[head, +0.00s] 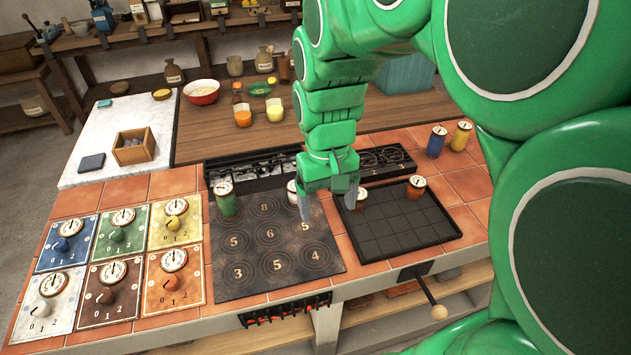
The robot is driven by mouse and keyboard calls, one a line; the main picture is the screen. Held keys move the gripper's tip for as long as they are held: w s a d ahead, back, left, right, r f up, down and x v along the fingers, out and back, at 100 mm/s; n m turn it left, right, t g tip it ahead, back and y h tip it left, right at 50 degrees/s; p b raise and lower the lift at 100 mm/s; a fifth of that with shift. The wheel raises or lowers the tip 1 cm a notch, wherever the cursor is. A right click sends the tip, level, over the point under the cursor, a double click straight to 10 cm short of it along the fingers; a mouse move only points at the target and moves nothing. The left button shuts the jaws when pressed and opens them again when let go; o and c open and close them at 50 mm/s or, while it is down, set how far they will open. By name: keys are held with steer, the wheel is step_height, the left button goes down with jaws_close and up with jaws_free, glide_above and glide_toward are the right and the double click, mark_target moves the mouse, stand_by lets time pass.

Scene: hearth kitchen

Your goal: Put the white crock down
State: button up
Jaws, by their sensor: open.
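The white crock (292,189), with a dial on its lid, is in the back row of the dark numbered hob plate (325,262). It looks upright, and my gripper's left finger hides part of it. My gripper (328,207) is open and points down over the right part of the plate and the left edge of the black tray. The crock shows at the left of the left finger. I cannot tell whether they touch. Nothing shows between the fingers.
A green crock (227,202) stands at the plate's back left. A red-brown crock (415,188) stands in the black gridded tray (455,237). Blue (436,144) and yellow (461,137) crocks stand on tiles at the back right. Coloured dial panels (120,235) fill the left. The plate's front is clear.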

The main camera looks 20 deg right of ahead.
steer(key=s, duration=1.6)
steer(key=shift+s+d+r+m+g, duration=0.15)
steer(key=shift+d+r+m+g, duration=0.15)
steer(key=shift+m, duration=0.1)
steer(key=shift+o, duration=1.6)
steer(key=shift+w+r, duration=0.1)
steer(key=shift+w, duration=0.3)
steer(key=w+a+r+n+t, duration=0.15)
steer(key=w+n, duration=0.75)
steer(key=w, duration=1.2)
steer(key=w+r+n, duration=0.2)
steer(key=w+n, duration=0.7)
steer(key=w, duration=1.1)
step_height(320, 180, down, 10)
steer(key=shift+d, duration=0.15)
steer(key=shift+w+r, duration=0.1)
steer(key=shift+r, duration=0.05)
